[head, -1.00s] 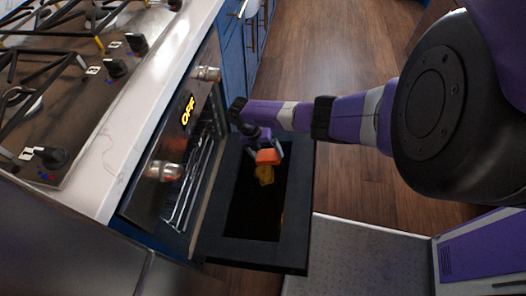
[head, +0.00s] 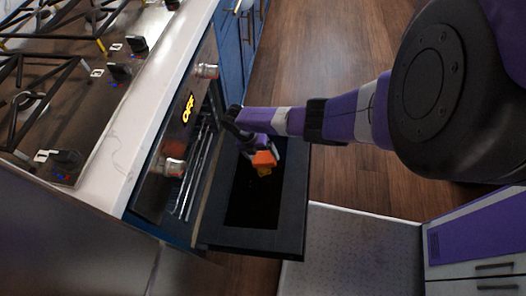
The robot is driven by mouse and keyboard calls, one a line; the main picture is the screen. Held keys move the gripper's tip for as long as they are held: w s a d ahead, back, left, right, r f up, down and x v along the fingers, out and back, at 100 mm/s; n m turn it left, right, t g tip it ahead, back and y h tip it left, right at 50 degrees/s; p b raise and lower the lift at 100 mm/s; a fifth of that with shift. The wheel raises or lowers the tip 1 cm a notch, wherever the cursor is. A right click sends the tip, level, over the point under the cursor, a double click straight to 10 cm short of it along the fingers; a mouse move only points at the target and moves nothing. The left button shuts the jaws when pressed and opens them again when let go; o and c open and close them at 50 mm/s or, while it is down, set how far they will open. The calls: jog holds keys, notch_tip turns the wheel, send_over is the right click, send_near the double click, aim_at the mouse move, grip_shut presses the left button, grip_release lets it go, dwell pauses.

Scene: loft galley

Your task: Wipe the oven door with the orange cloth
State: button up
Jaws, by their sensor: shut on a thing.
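The oven door (head: 268,241) is folded down open, with a dark frame around a black glass panel. My gripper (head: 264,157) is over the far part of the door, near its inner glass. It is shut on the orange cloth (head: 264,160). A yellow-orange patch shows just below the cloth on the dark glass; I cannot tell whether it is a reflection or a stain. Whether the cloth touches the glass is not clear. My fingertips are small and partly hidden by the wrist.
Metal racks (head: 196,160) show inside. A white counter edge (head: 140,110) and gas hob (head: 70,80) lie left. Blue cabinets (head: 232,45) stand beyond. Wooden floor (head: 345,90) is clear to the right.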

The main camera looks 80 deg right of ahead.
aim_at(262, 164)
jog(key=shift+s+a+f+p, duration=0.15)
jog(key=shift+a+p, duration=0.35)
jog(key=shift+a, duration=0.4)
jog(key=shift+s+a+r+p, duration=0.15)
jog(key=shift+a+p, duration=0.3)
jog(key=shift+a, duration=0.45)
jog(key=shift+a+p, duration=1.35)
jog(key=shift+a, duration=0.4)
jog(key=shift+s+a, duration=0.1)
jog(key=shift+a, duration=0.05)
jog(key=shift+f, duration=0.15)
jog(key=shift+d, duration=0.75)
jog(key=shift+w+d+b, duration=0.2)
jog(key=shift+d+b, duration=0.4)
jog(key=shift+d, duration=0.85)
jog(key=shift+w+d+f+b, duration=0.15)
jog(key=shift+d+b, duration=0.65)
jog(key=shift+d, duration=0.65)
jog(key=shift+w+d+b, duration=0.1)
jog(key=shift+d+b, duration=1.15)
jog(key=shift+d, duration=1.15)
jog(key=shift+r, duration=0.2)
